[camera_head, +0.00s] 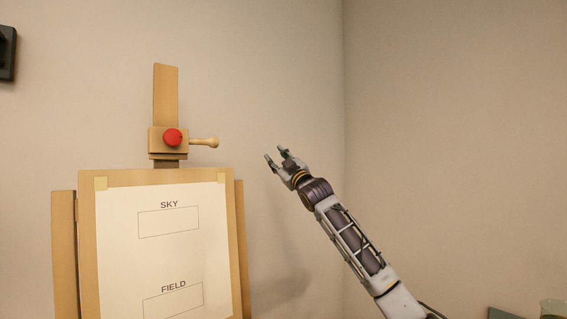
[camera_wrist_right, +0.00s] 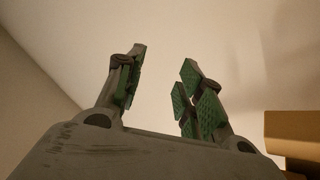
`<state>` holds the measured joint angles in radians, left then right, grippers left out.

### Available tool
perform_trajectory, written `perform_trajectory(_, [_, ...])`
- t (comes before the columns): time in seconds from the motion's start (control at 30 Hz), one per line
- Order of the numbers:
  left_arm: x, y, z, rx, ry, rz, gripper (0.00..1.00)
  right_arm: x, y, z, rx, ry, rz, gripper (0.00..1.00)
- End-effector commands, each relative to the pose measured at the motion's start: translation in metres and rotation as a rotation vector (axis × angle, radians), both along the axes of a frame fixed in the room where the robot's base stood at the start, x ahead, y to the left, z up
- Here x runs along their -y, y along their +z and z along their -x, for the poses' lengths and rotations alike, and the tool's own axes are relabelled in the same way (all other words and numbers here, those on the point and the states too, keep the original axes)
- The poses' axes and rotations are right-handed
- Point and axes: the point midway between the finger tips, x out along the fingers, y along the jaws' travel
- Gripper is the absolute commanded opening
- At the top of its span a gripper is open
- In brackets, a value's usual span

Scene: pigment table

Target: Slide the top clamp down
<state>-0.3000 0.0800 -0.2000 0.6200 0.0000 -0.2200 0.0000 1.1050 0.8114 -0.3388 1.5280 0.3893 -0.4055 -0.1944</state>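The top clamp (camera_head: 155,141) is a wooden block on the easel's upright mast (camera_head: 166,95), in the head view at left. It has a red knob (camera_head: 173,137) on its front and a pale wooden handle (camera_head: 204,142) sticking out to the right. The clamp sits a little above the top edge of the board (camera_head: 160,175), apart from it. My right gripper (camera_head: 276,156) is open and empty, to the right of the handle and slightly lower in the picture. Its green-padded fingers stand apart in the right wrist view (camera_wrist_right: 158,85). My left gripper is not in view.
A paper sheet (camera_head: 165,245) marked SKY and FIELD is taped to the board. A wooden piece (camera_wrist_right: 293,130) shows at the right of the wrist view. A dark object (camera_head: 7,52) is on the wall at far left. The space between gripper and handle is clear.

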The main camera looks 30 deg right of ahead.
Motion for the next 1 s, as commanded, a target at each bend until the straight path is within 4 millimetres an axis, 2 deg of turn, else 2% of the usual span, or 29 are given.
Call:
perform_trajectory(0.2, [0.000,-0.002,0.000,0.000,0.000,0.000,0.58,0.026,-0.005,-0.005,0.014,0.005,-0.056,0.37])
perform_trajectory(0.4, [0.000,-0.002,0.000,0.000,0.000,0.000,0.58,0.037,-0.006,-0.007,0.022,0.008,-0.082,0.37])
perform_trajectory(1.0, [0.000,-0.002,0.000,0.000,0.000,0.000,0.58,0.037,-0.007,-0.008,0.022,0.008,-0.082,0.37])
